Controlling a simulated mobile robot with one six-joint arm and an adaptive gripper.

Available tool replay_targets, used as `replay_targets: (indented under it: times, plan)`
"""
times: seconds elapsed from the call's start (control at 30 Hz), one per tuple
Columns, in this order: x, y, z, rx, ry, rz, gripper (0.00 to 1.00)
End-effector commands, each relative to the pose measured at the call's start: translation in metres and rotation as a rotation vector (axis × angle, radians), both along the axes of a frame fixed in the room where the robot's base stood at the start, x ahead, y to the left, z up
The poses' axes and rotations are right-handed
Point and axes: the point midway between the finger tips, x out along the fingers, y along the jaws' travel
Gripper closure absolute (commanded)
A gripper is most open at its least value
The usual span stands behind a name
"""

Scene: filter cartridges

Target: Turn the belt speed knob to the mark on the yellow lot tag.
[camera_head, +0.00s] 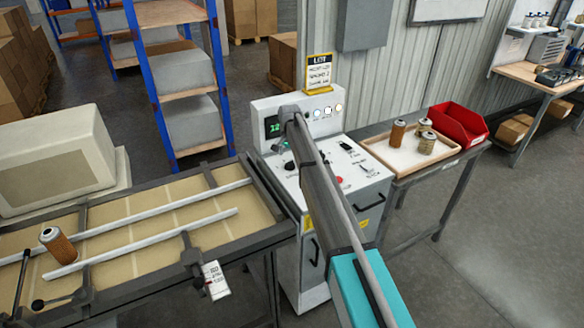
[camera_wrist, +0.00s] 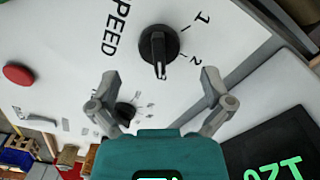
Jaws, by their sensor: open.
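The yellow-edged lot tag (camera_head: 319,74) stands on top of the control cabinet; its heading LOT is legible, but its smaller lines are hard to read. The black belt speed knob (camera_wrist: 158,47) is on the white panel, beside the word SPEED (camera_wrist: 115,30) and the numbers 1 and 2. Its pale pointer line faces the bottom of the wrist view, away from the 1 and past the 2. My gripper (camera_wrist: 160,86) is open and empty, its fingers apart below the knob in that picture, not around it. My arm partly covers the panel in the head view.
A smaller black knob (camera_wrist: 125,113) and a red button (camera_wrist: 19,75) share the panel. A green-lit display (camera_wrist: 275,165) is close to my gripper. Right of the cabinet, a tray (camera_head: 377,149) holds cartridges beside a red bin (camera_head: 458,124). A conveyor (camera_head: 150,262) carries one cartridge (camera_head: 57,245).

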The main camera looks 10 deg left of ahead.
Motion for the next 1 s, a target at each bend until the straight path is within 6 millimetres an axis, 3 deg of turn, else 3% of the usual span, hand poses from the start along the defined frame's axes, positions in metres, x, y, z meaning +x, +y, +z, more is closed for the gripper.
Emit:
replay_targets:
  times: [0.33, 0.87, 1.0]
  plan:
    - [0.0, 0.0, -0.025, 0.0, 0.0, 0.0, 0.0]
    - [0.0, 0.0, -0.029, 0.0, 0.0, 0.0, 0.0]
    - [0.0, 0.0, -0.029, 0.0, 0.0, 0.0, 0.22]
